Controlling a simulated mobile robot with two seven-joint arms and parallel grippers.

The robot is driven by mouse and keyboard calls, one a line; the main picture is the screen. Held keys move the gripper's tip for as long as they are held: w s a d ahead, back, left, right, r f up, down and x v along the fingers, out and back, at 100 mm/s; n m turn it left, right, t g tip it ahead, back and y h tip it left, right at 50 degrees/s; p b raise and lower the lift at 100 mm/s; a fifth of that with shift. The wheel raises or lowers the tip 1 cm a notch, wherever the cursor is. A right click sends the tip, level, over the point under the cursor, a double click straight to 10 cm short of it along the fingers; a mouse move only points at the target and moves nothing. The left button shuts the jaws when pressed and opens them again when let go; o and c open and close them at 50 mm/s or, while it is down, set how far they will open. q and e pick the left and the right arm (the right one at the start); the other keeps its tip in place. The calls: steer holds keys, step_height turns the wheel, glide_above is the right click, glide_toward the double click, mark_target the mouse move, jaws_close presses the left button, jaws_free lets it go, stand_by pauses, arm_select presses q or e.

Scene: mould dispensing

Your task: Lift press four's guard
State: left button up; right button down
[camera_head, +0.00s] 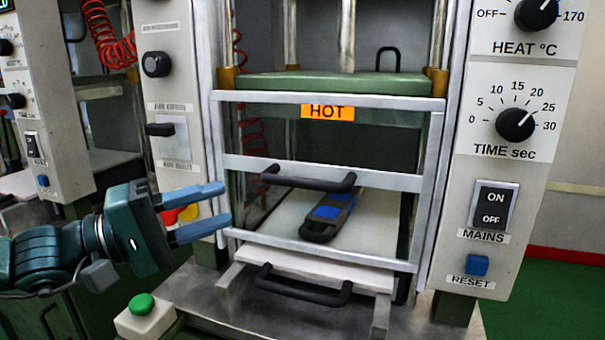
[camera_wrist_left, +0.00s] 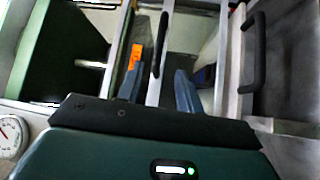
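The press guard (camera_head: 390,181) is a metal frame with clear panes, lowered across the press opening. It carries an orange HOT label (camera_head: 328,112) and a black bar handle (camera_head: 308,181) on its middle rail. My left gripper (camera_head: 227,202) is open and empty, its blue fingers pointing right at the guard's left upright, left of the handle. In the left wrist view my gripper (camera_wrist_left: 159,80) shows the guard handle (camera_wrist_left: 160,45) in the gap beyond its fingertips, apparently untouched. Behind the guard, a dark mould with blue patches (camera_head: 328,214) lies on a pale plate. My right gripper is not in view.
Below the guard, a pale drawer front has a second black handle (camera_head: 303,285). A green button box (camera_head: 145,315) stands at the lower left. The control panel (camera_head: 510,160) with knobs and switches flanks the right side. Another press stands at left.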

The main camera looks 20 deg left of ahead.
mark_target(287, 183)
arm_select(q)
steer(key=x, duration=1.1)
steer(key=shift+s+r+b, duration=0.1)
steer(key=shift+r+b, duration=0.1)
steer(key=shift+b, duration=0.2)
steer(key=shift+x, duration=0.85)
steer(key=shift+f, duration=0.1)
steer(key=shift+c, duration=0.3)
jaws_close()
